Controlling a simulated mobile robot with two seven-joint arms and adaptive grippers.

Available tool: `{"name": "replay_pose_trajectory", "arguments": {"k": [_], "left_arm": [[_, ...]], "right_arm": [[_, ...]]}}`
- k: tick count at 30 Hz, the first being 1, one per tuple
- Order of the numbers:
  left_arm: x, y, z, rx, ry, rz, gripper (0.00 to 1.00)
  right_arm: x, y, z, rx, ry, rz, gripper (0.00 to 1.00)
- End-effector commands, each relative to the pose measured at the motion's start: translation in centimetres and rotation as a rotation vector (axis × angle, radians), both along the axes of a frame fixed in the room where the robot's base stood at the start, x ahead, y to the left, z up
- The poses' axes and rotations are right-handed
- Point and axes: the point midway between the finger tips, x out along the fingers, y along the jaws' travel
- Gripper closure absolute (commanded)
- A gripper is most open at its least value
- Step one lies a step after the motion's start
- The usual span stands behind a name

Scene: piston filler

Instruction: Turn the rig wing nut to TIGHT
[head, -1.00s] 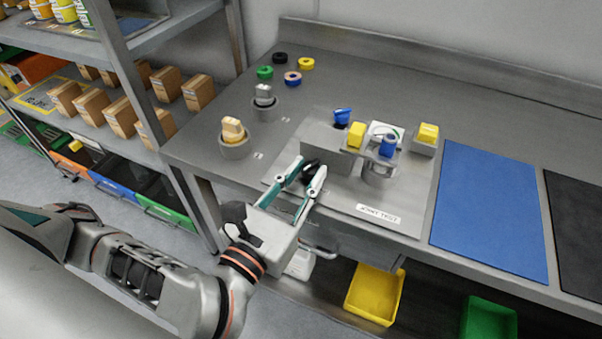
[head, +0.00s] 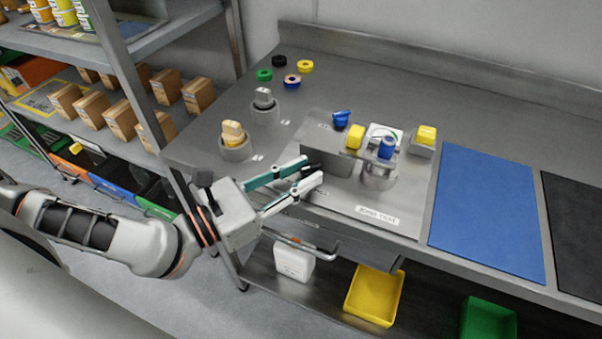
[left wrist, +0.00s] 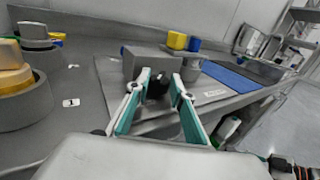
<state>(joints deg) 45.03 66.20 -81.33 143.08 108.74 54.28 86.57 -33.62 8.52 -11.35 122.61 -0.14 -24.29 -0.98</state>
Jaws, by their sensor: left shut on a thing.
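The joint test rig's grey block (head: 325,160) stands on a metal plate (head: 345,204) on the bench. A small black part (head: 311,167), which looks like the wing nut, sits at the block's front; its wings and any TIGHT mark cannot be made out. My left gripper (head: 314,169) reaches it from the left, shut on it with one finger on each side. The black part (left wrist: 157,87) also shows between the fingertips (left wrist: 160,76) in the left wrist view. The fingers partly hide it. My right gripper is not in view.
A blue winged piece (head: 341,118), a yellow block (head: 355,137) and a blue-capped cylinder (head: 386,148) stand on or beside the grey block. Round holders (head: 236,151) stand to the left. A blue mat (head: 488,212) lies right.

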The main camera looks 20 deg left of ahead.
Motion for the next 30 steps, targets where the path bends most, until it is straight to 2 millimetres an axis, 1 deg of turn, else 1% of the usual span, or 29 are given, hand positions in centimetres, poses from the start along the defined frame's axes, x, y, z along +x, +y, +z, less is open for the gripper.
{"name": "replay_pose_trajectory", "arguments": {"k": [1,11,12,13,14,30], "left_arm": [[0.15,0.09,0.29,-0.001,-0.007,0.001,0.99],[0.12,0.08,0.29,0.000,-0.006,0.000,0.99],[0.12,0.08,0.28,0.000,-0.006,0.000,0.70],[0.11,0.07,0.28,0.000,-0.006,0.000,0.62],[0.10,0.07,0.26,-0.001,-0.005,0.000,0.61],[-0.01,0.02,0.01,0.000,0.000,-0.002,0.61]], "right_arm": [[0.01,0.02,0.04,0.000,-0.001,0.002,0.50],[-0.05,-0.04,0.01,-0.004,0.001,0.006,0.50],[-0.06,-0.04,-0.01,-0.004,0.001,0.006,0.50],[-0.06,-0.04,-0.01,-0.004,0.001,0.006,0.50],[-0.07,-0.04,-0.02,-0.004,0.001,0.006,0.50],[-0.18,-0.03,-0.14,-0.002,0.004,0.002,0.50]]}}
